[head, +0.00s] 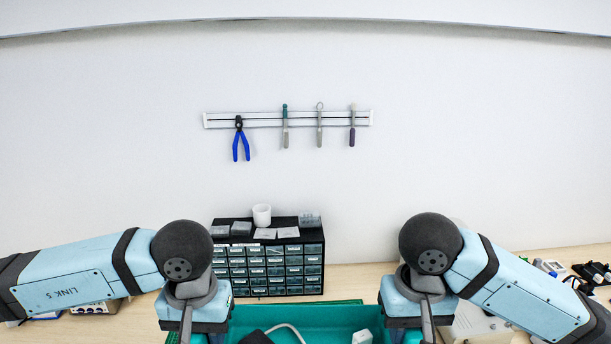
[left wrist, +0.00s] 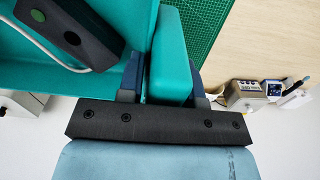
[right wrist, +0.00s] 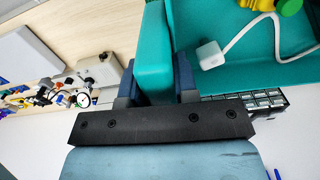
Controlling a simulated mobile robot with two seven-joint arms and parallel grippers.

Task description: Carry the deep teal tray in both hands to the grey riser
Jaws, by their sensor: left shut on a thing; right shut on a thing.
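The deep teal tray (head: 310,318) is at the bottom of the head view, between my two arms, and its near part is cut off. In the left wrist view my left gripper (left wrist: 165,88) is shut on the tray's end wall (left wrist: 172,55). In the right wrist view my right gripper (right wrist: 157,88) is shut on the opposite end wall (right wrist: 154,50). Inside the tray are a black device (left wrist: 72,38), a white cable with a white plug (right wrist: 211,54), and a yellow and green thing (right wrist: 257,5). I cannot make out the grey riser for certain.
A dark drawer cabinet (head: 266,270) stands behind the tray against the wall. A green cutting mat (left wrist: 200,22) lies below the tray. Small instruments (left wrist: 245,92) lie beyond the left end. A grey box (right wrist: 97,70) and bench clutter (right wrist: 50,95) lie beyond the right end.

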